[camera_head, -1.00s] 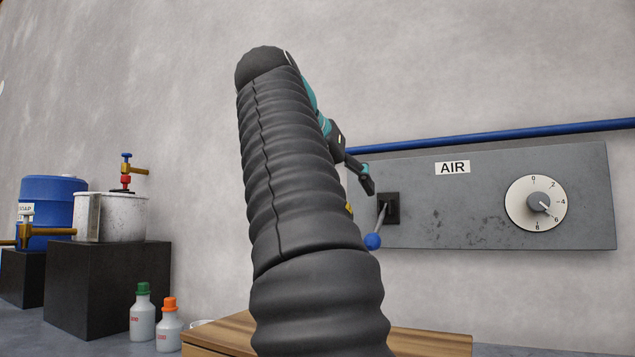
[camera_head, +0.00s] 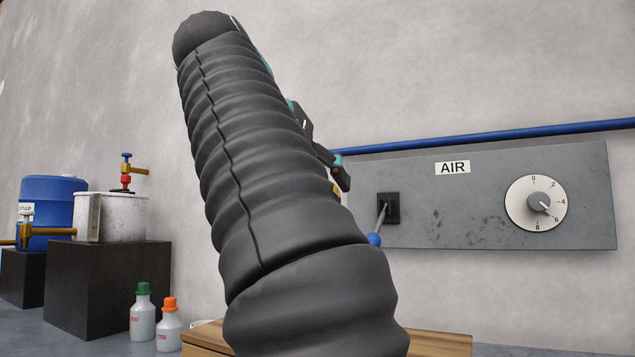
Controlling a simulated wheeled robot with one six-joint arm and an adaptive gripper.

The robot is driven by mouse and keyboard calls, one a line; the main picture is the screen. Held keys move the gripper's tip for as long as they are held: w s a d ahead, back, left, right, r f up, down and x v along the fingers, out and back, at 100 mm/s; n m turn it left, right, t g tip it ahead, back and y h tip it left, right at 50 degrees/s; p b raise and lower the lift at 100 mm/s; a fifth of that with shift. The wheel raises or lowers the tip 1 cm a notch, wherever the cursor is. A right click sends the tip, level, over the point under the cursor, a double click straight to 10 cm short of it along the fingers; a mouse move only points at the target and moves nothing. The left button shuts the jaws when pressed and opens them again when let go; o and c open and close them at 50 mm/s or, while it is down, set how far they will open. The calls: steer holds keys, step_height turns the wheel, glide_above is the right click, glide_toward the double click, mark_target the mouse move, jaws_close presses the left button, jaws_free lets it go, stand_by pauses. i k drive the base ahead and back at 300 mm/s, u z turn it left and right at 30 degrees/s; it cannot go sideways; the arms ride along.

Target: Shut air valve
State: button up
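The grey panel marked AIR (camera_head: 480,215) is on the wall at the right. Its lever (camera_head: 382,216) comes out of a black slot plate and points down, with a blue ball knob (camera_head: 374,239) at its end, partly hidden by my arm. A white round dial (camera_head: 537,203) is at the panel's right. My gripper (camera_head: 342,178) shows only in part behind my dark ribbed arm, up and left of the lever and apart from it in the picture. Its fingers are too hidden to tell whether they are open or shut.
A blue pipe (camera_head: 490,137) runs along the wall above the panel. A wooden surface (camera_head: 435,343) stands low in front. At the left are a blue barrel (camera_head: 50,200), a white pot (camera_head: 115,217), black blocks (camera_head: 100,290) and two bottles (camera_head: 143,315).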

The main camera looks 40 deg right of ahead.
mark_target(379, 224)
steer(key=u, duration=0.05)
steer(key=k, duration=1)
steer(key=z, duration=0.05)
